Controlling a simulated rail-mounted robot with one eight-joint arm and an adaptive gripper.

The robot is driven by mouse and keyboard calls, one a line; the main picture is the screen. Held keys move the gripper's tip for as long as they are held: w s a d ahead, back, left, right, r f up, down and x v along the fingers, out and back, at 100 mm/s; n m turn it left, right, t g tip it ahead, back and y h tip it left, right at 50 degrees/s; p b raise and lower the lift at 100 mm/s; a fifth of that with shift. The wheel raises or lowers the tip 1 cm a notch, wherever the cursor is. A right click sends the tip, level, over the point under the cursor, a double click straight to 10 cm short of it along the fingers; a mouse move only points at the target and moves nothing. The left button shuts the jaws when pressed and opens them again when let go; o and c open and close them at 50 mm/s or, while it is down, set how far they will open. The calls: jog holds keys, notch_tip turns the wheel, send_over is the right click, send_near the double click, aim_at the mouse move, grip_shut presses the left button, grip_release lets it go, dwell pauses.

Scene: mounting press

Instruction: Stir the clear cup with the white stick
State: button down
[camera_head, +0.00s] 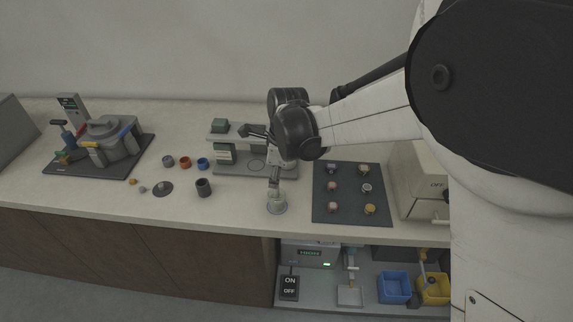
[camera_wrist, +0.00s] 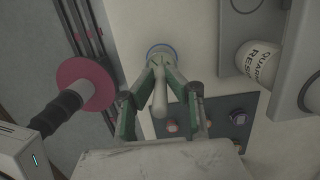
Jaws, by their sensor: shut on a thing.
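The clear cup (camera_head: 277,208) stands on the counter near its front edge, left of the dark mat. In the wrist view its round rim (camera_wrist: 161,48) shows just beyond my fingertips. My gripper (camera_head: 274,182) is directly above the cup, pointing down. In the wrist view my gripper (camera_wrist: 160,68) has its green-sided fingers closed together at the tips on the white stick (camera_wrist: 158,98), whose pale rounded end shows between the fingers. The stick's lower end is hidden by the fingertips, so I cannot tell how deep in the cup it is.
A dark mat (camera_head: 322,214) with several small round pieces lies right of the cup. A dark cup (camera_head: 204,187) and small coloured rings (camera_head: 185,162) are to the left. A grey stand (camera_head: 222,139) is behind. A lower shelf holds blue (camera_head: 394,288) and yellow bins (camera_head: 434,291).

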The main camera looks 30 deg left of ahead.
jog(key=shift+f+b, duration=1.35)
jog(key=shift+f, duration=0.45)
jog(key=shift+s+a, duration=0.1)
jog(key=shift+a, duration=0.05)
